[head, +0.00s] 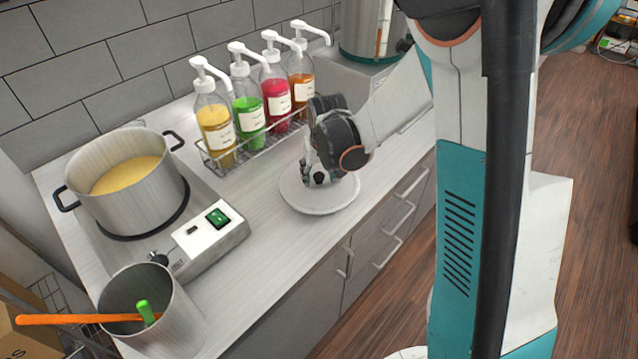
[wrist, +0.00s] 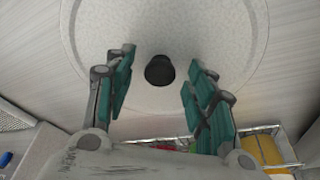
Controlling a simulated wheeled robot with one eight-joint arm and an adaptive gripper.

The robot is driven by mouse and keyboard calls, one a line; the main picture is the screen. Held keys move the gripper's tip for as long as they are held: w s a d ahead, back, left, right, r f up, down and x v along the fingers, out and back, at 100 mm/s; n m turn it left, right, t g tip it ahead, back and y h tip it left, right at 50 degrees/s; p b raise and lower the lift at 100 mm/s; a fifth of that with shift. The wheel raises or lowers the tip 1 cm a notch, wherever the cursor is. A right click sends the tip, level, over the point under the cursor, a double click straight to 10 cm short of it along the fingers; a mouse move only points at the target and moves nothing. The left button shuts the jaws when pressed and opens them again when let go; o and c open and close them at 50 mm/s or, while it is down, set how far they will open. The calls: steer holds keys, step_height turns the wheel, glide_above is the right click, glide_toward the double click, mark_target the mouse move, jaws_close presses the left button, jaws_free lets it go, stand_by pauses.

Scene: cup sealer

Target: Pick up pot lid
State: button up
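The pot lid (head: 318,200) is a round, pale grey disc lying flat on the counter, in front of the bottle rack. In the wrist view the lid (wrist: 225,45) fills the upper middle, with its black knob (wrist: 159,71) near the centre. My gripper (head: 321,180) is over the lid and hides its knob in the head view. In the wrist view my gripper (wrist: 160,80) is open, with one teal-padded finger on each side of the knob. There is a gap between the knob and each finger. The gripper is empty.
A steel pot (head: 128,198) with yellow contents sits on a cooker (head: 205,232) at the left. Several pump bottles (head: 249,115) stand in a wire rack (head: 225,162) behind the lid. A metal container (head: 185,318) with utensils is at the front left.

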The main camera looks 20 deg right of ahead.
jaws_close()
steer(key=shift+r, duration=0.15)
